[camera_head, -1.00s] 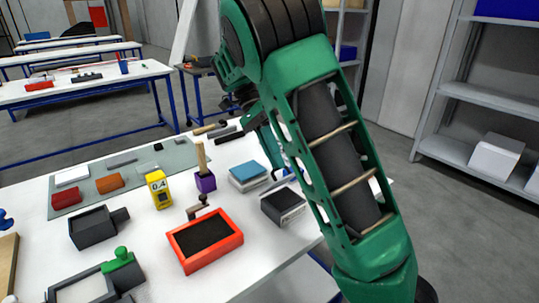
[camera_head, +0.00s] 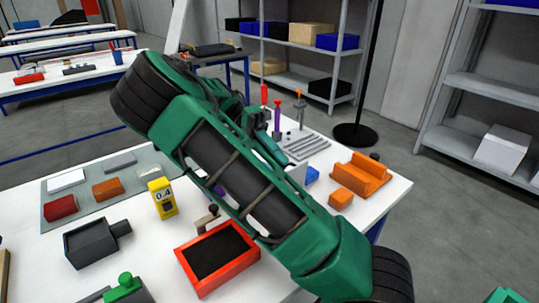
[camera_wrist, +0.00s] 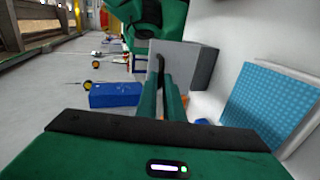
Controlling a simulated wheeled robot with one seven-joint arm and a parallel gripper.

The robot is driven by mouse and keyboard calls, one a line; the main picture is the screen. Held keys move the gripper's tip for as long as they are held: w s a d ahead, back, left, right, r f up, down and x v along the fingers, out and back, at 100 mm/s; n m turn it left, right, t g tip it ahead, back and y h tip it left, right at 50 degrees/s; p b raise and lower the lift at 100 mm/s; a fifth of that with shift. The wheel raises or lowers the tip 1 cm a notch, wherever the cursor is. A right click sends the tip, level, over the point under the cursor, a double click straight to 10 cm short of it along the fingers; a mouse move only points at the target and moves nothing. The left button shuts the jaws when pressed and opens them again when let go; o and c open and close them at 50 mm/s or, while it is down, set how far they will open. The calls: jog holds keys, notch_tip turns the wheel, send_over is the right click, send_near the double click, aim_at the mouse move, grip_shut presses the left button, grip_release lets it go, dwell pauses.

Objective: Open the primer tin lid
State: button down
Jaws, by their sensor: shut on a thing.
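My gripper (camera_wrist: 161,88) shows in the wrist view with its two green fingers close together. A thin dark curved piece (camera_wrist: 160,66) stands between the fingertips, and they are shut on it. It stands against a grey box (camera_wrist: 197,62) with a darker side; this may be the primer tin, but no label shows. I cannot tell whether its lid is open. In the head view my arm crosses the table, and the fingertips and held piece are hard to make out.
A light blue textured block (camera_wrist: 268,105) and a blue box (camera_wrist: 114,95) flank the gripper in the wrist view. The table also holds a red-rimmed tray (camera_head: 207,286), a yellow box (camera_head: 162,199), an orange holder (camera_head: 357,178) and upright tools (camera_head: 277,118).

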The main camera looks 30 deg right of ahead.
jog(key=shift+w, duration=0.1)
dwell(0.3)
jog(key=c, duration=1.9)
grip_release()
